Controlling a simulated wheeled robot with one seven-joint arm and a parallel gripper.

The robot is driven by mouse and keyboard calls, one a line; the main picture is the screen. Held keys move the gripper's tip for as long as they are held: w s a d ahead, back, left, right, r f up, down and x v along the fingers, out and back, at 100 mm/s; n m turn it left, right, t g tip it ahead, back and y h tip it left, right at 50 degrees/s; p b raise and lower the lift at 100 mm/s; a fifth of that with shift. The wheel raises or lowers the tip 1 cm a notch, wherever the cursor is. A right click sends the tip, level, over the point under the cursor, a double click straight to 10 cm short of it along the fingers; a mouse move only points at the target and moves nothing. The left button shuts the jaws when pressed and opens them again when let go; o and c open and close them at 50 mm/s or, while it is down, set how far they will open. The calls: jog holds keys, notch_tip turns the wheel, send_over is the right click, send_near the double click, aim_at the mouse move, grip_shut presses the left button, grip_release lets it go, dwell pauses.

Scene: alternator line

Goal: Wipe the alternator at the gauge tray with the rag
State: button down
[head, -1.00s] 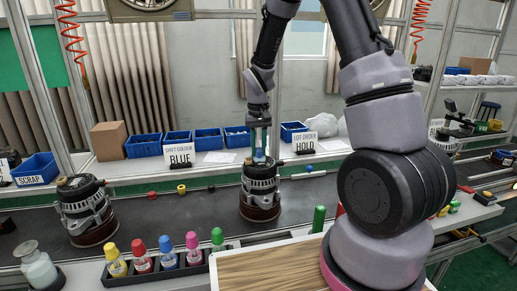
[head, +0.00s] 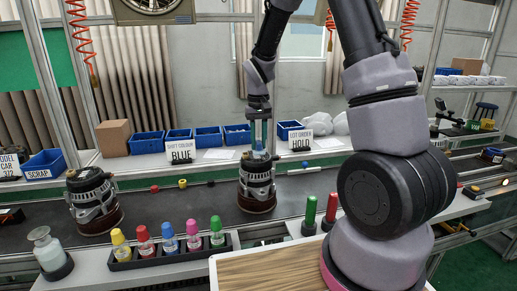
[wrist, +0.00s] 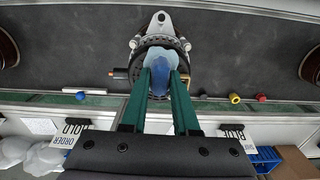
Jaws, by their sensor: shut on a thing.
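My gripper (head: 259,143) points down over the middle alternator (head: 257,190), which stands upright on the dark conveyor. In the wrist view, my gripper (wrist: 161,76) has its green fingers shut on a light blue rag (wrist: 160,62). The rag lies over the top of the alternator (wrist: 148,44) and seems to touch it; the fingers and rag hide part of its face. In the head view, only a little blue of the rag shows between the fingertips. A green gauge (head: 310,212) and a red gauge (head: 332,208) stand in front, right of the alternator.
Another alternator (head: 93,200) stands left on the conveyor (head: 200,212). A black rack (head: 172,259) of coloured-cap bottles and a clear flask (head: 50,252) stand in front. Blue bins (head: 208,139) and signs line the back shelf. Small coloured parts lie along the far belt edge.

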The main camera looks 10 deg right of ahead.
jog(key=shift+r, duration=2.45)
